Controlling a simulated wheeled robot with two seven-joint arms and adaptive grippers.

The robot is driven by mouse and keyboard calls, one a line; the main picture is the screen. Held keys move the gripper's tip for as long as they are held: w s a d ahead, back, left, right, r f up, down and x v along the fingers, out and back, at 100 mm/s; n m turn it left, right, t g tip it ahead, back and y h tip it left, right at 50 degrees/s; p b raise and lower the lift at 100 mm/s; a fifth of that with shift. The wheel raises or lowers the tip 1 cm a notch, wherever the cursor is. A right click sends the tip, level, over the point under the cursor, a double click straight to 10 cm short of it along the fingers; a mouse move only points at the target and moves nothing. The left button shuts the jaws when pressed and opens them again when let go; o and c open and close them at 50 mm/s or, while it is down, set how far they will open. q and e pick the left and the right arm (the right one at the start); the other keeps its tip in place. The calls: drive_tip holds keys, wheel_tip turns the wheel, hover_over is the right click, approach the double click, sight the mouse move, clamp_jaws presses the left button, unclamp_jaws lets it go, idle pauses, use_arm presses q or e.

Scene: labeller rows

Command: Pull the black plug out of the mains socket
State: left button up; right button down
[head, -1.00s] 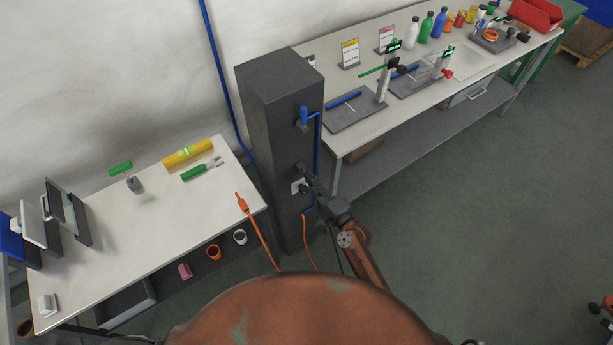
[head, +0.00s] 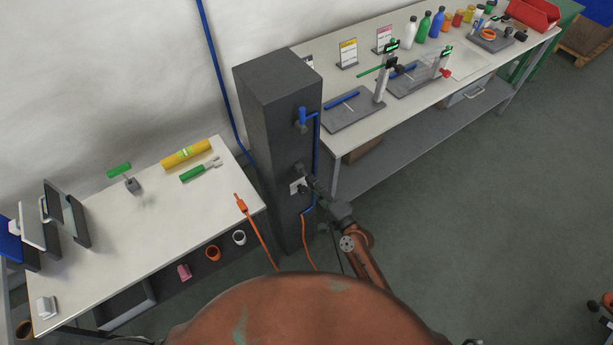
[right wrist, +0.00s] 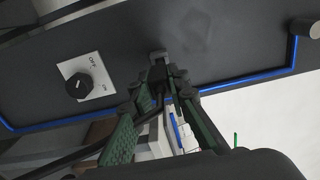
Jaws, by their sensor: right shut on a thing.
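The black plug (right wrist: 158,76) is between the fingertips of my right gripper (right wrist: 160,90), which is shut on it in the right wrist view. The grey mains socket (right wrist: 159,57) is on the dark column face just beyond the plug. The plug's front lies at or very close to the socket; I cannot tell whether its pins are still inside. A black cable runs back from the gripper to the lower left. My left gripper is not in view.
A rotary switch (right wrist: 80,84) marked OFF and ON is beside the socket on the dark column (head: 276,130). A blue pipe (head: 317,150) with a blue-handled valve (head: 303,117) runs along the column. Benches stand left and right; open floor lies to the right.

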drive_tip(key=v, duration=0.3)
drive_tip(key=shift+s+d, duration=0.2)
drive_tip(key=shift+s, duration=0.15)
idle(0.4)
drive_tip(key=shift+r, duration=0.1)
idle(0.5)
